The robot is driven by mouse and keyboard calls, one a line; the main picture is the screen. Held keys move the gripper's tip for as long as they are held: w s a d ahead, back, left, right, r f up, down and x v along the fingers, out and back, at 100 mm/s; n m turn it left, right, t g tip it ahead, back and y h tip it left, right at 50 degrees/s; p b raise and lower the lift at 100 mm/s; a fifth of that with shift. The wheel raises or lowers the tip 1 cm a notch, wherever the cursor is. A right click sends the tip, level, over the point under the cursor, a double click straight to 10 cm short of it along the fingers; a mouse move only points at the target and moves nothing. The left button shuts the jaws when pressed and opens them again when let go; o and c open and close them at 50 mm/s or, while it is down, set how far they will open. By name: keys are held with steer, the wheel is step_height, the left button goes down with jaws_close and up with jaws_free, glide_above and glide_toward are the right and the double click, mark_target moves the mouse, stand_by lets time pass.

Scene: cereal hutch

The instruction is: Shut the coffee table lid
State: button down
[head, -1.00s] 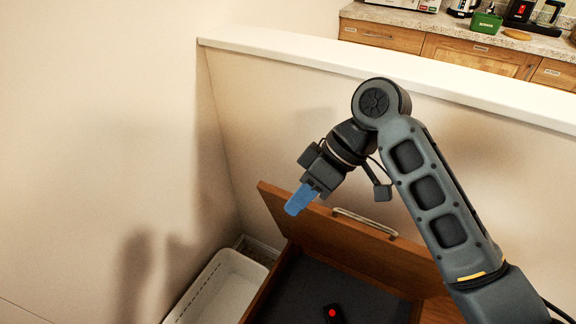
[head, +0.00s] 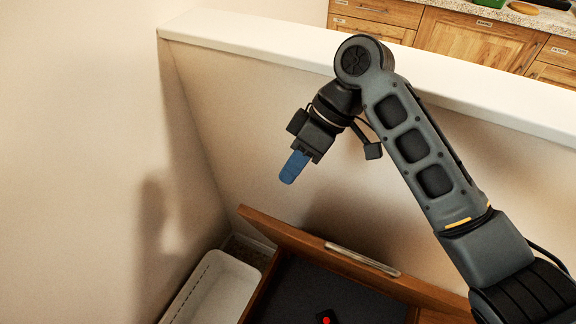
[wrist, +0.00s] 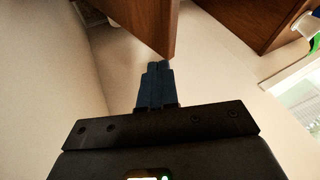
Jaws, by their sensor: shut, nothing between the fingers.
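The coffee table is a brown wooden box with a dark interior (head: 330,290), low in the head view. Its hinged lid (head: 290,237) stands raised and tilted, with a metal handle (head: 362,259) along it. My gripper (head: 289,180) has blue fingers, shut and empty, and appears above the lid's left part in the head view. In the wrist view the fingers (wrist: 157,75) point toward a brown wooden panel edge (wrist: 160,30), probably the lid. I cannot tell whether they touch it.
A black object with a red button (head: 326,318) lies inside the table. A white bin (head: 213,287) stands to the left of the table. A half wall with a white ledge (head: 250,42) runs behind, with wooden cabinets (head: 470,42) beyond it.

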steer(key=x, duration=0.8)
steer(key=shift+p, duration=0.35)
steer(key=shift+a+f, duration=0.1)
steer(key=shift+a, duration=0.05)
